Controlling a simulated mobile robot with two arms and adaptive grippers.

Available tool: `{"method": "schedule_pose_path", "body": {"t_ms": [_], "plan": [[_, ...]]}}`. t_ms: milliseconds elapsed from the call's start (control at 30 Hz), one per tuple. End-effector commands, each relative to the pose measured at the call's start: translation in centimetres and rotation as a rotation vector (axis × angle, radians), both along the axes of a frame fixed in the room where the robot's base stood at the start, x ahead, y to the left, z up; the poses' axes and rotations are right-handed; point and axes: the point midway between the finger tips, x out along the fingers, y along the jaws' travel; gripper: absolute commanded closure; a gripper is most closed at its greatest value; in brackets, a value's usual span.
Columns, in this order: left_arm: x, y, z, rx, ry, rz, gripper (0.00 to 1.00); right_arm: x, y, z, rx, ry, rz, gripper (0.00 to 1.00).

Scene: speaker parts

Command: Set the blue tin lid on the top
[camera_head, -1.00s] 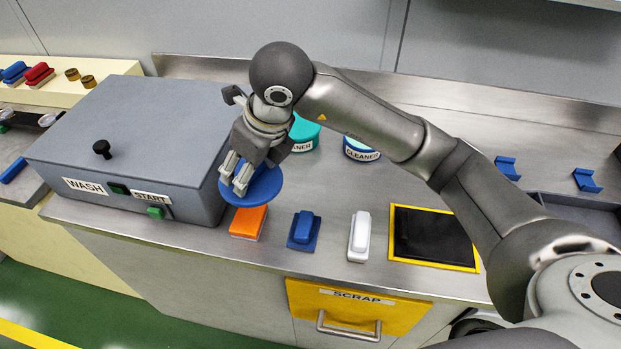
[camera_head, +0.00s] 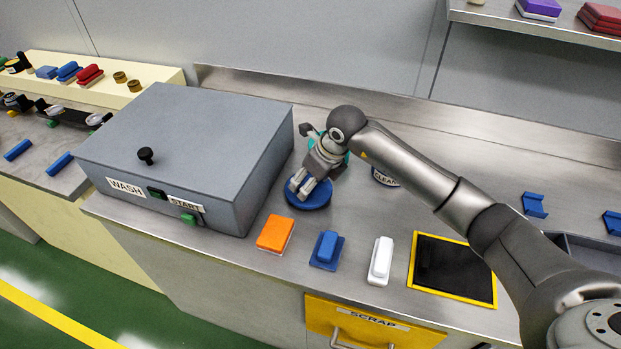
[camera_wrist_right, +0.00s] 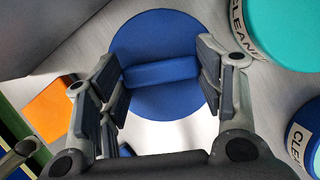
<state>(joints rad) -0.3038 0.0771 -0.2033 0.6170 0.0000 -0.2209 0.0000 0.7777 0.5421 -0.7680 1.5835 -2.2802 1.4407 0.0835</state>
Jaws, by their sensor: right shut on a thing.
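The blue tin lid (camera_head: 315,203) is a round disc with a raised bar across it. In the right wrist view the lid (camera_wrist_right: 155,103) shows its bar between the two fingers. My right gripper (camera_head: 302,190) is shut on this bar and holds the lid level, close above or on the steel counter; I cannot tell which. A tin with a teal top (camera_wrist_right: 285,30) and a "CLEANER" label stands just beyond, mostly hidden by the gripper in the head view. A second cleaner tin (camera_head: 384,177) with a blue band is partly hidden by my arm. My left gripper is not in view.
The grey WASH box (camera_head: 190,140) stands close left of the lid. An orange block (camera_head: 274,233), a blue block (camera_head: 327,250) and a white block (camera_head: 380,261) lie along the counter's front. A yellow-framed black pad (camera_head: 452,268) lies to their right.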

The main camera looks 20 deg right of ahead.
Motion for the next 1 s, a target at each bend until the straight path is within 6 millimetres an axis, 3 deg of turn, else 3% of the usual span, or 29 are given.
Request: {"method": "schedule_pose_path", "body": {"t_ms": [467,500,633,1000], "plan": [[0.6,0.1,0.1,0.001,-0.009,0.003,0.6,0.1,0.0,-1.4,0.0,-0.004,-0.002,0.62],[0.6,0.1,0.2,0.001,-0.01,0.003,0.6,0.1,0.0,-1.3,0.0,-0.004,-0.002,0.35],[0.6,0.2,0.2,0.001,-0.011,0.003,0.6,0.1,0.0,-1.2,0.0,-0.002,-0.002,0.19],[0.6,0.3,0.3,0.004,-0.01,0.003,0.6,0.1,0.0,-1.1,0.0,-0.002,-0.002,0.17]]}}
